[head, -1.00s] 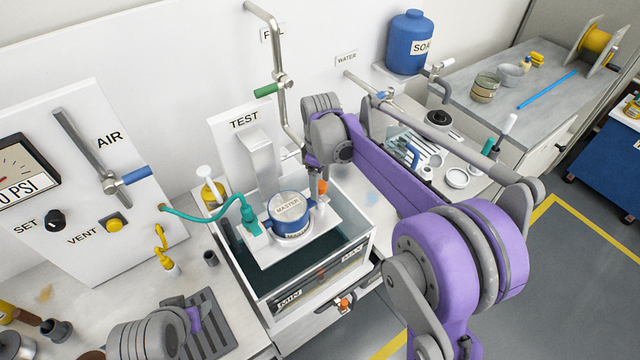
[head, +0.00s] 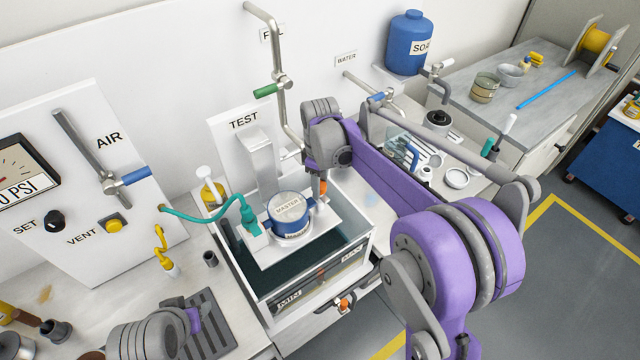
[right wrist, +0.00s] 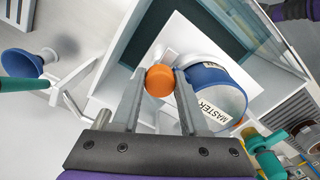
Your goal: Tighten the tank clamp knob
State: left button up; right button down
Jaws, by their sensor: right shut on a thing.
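The orange tank clamp knob (right wrist: 160,80) sits between the two fingers of my right gripper (right wrist: 160,85) in the right wrist view. The fingers are shut on it. In the head view the knob (head: 322,187) shows as a small orange spot under my right wrist, which hides most of the gripper. The knob is at the right of the blue MASTER canister (head: 290,210), inside the open white-rimmed tank (head: 362,228). Part of my left arm is at the bottom left of the head view; its fingers do not show.
A teal hose (head: 205,216) runs to a fitting left of the canister. The TEST board (head: 236,140) and a pipe with a green handle (head: 266,90) stand behind. A second orange knob (head: 343,304) is at the tank's lower front. The AIR panel (head: 75,180) is at left.

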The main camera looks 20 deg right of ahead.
pick_arm(q)
jog(key=shift+f, duration=0.1)
pick_arm(e)
jog(key=shift+m, duration=0.4)
jog(key=m+b, duration=0.1)
jog(key=m, duration=0.2)
jog(key=shift+m, duration=0.3)
jog(key=m, duration=0.4)
jog(key=shift+m, duration=0.3)
jog(key=m+b, duration=0.1)
jog(key=m, duration=0.3)
jog(key=shift+m, duration=0.3)
pick_arm(q)
jog(key=f, duration=0.1)
jog(key=s+f, duration=0.1)
jog(key=f, duration=0.1)
jog(key=shift+s, duration=0.2)
pick_arm(e)
jog(key=m, duration=0.4)
jog(key=shift+r+m, duration=0.1)
jog(key=shift+m, duration=0.3)
pick_arm(q)
jog(key=shift+f, duration=0.1)
pick_arm(e)
jog(key=shift+m, duration=0.3)
jog(key=shift+c, duration=2.1)
grip_release()
